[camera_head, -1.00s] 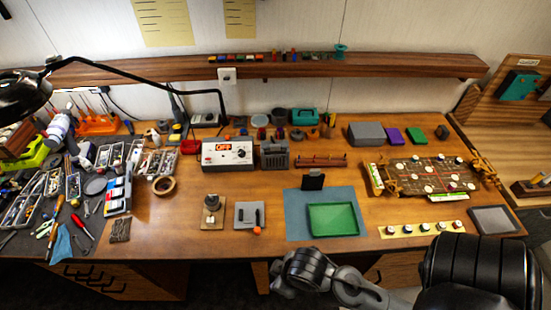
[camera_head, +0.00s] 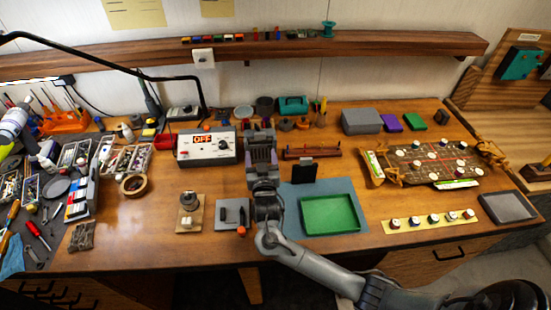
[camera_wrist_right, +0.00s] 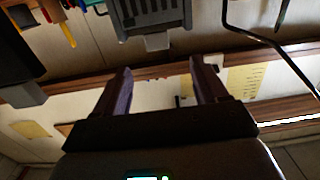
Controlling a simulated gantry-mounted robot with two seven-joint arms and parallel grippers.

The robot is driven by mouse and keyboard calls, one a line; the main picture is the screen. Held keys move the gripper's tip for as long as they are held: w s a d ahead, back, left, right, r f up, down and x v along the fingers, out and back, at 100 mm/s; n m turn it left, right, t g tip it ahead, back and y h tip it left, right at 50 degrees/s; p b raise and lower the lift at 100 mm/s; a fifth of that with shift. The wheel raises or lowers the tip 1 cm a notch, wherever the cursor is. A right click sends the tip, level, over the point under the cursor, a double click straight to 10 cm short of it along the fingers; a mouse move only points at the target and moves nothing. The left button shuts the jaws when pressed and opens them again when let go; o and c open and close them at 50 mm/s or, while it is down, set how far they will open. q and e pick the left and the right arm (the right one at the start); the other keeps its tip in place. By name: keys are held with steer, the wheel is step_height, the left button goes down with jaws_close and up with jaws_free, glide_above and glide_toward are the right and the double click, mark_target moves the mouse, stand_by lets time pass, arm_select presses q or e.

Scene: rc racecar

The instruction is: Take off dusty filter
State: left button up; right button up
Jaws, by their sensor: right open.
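My right gripper (camera_head: 262,158) is open, with purple-grey fingers, over the back middle of the bench in front of a grey slotted box. In the right wrist view the open fingers (camera_wrist_right: 159,76) have nothing between them, and the slotted box (camera_wrist_right: 152,15) shows beyond them at the top. A small part with a dark round top (camera_head: 189,199) stands on a wooden base at the front left of my gripper; it may carry the dusty filter, but I cannot tell. My left gripper is not in view.
A green tray (camera_head: 330,214) lies on a blue mat (camera_head: 291,197) right of my arm. A grey plate (camera_head: 231,215) with a dark rod and an orange ball sits left of it. A power box (camera_head: 207,147) reading OFF stands behind. A lamp arm (camera_head: 120,73) crosses the left.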

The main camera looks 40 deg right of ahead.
mark_target(260, 133)
steer(key=x, duration=0.6)
steer(key=p+x, duration=0.1)
steer(key=x, duration=0.2)
steer(key=shift+d+r, duration=0.35)
steer(key=shift+x, duration=0.8)
steer(key=shift+c, duration=0.3)
steer(key=c, duration=1)
steer(key=shift+r+p, duration=0.5)
steer(key=shift+r, duration=0.25)
